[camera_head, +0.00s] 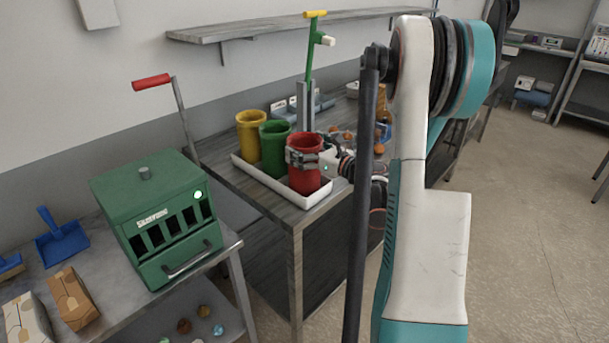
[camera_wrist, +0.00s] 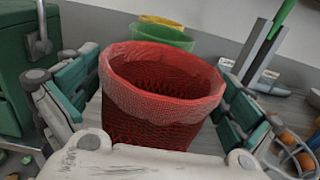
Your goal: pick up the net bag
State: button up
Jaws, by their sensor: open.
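A red net bag (camera_head: 305,178), shaped like an open-topped cylinder, stands upright at the near end of a white tray (camera_head: 247,173) on the bench. In the wrist view the red net bag (camera_wrist: 160,110) fills the middle, with its mesh wall and folded rim showing. A green net bag (camera_head: 273,148) and a yellow net bag (camera_head: 251,133) stand behind it in a row. My gripper (camera_head: 303,157) is at the red bag's upper part. In the wrist view my gripper (camera_wrist: 160,68) is open, one finger on each side of the bag. Whether the pads touch it I cannot tell.
A green metal box (camera_head: 160,215) with a handle stands on the left table. A green-topped upright tool (camera_head: 309,65) stands behind the bags. Several orange round things (camera_head: 378,149) lie to the right. A wall shelf (camera_head: 290,24) runs above the bench.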

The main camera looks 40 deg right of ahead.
jog(key=c, duration=0.9)
jog(key=shift+r, duration=0.15)
